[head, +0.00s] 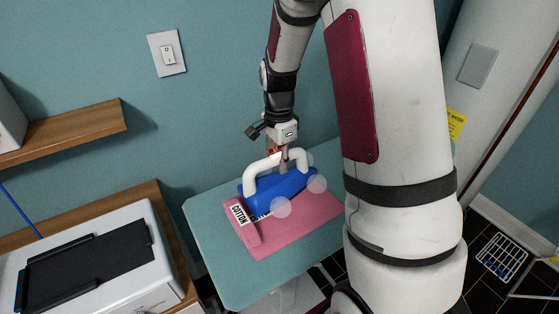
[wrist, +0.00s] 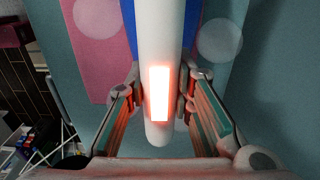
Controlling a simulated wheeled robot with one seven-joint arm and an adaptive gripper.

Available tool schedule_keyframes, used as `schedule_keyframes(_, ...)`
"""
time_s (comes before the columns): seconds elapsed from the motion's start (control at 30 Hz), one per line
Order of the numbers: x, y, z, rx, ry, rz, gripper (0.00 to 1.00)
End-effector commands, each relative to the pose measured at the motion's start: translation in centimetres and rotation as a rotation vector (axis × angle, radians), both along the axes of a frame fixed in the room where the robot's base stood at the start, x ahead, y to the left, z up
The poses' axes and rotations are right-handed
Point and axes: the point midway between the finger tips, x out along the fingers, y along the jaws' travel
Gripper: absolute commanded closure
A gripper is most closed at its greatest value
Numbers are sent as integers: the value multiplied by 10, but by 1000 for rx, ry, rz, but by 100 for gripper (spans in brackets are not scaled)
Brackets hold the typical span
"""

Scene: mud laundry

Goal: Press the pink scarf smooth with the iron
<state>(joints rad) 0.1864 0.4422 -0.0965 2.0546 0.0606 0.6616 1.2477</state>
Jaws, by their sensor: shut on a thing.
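The iron (head: 285,193) has a blue body and a white handle. It rests on or just over the pink scarf (head: 290,233); I cannot tell whether its sole touches. The scarf lies on the teal ironing board (head: 226,287), with its left end folded or rolled under a "COTTON" label (head: 239,214). My gripper (head: 282,160) is shut on the iron's handle from above. In the wrist view the white handle (wrist: 160,50) runs between my gripper's fingers (wrist: 158,95), with the scarf (wrist: 97,45) at the left. My arm hides the board's right part.
A white box with a black top (head: 88,262) stands on a wooden surface at the lower left. A wooden shelf (head: 75,134) juts from the wall above it. The teal wall is close behind the board. A wire rack (head: 502,257) is on the dark floor at the right.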

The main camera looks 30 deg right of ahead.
Motion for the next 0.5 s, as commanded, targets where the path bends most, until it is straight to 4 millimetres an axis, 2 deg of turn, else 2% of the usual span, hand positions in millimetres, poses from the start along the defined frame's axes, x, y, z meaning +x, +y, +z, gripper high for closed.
schedule_keyframes(0.27, -2, 0, 0, 1, 6, 0, 100)
schedule_keyframes(0.5, -1, 0, 17, 0, 0, 0, 100)
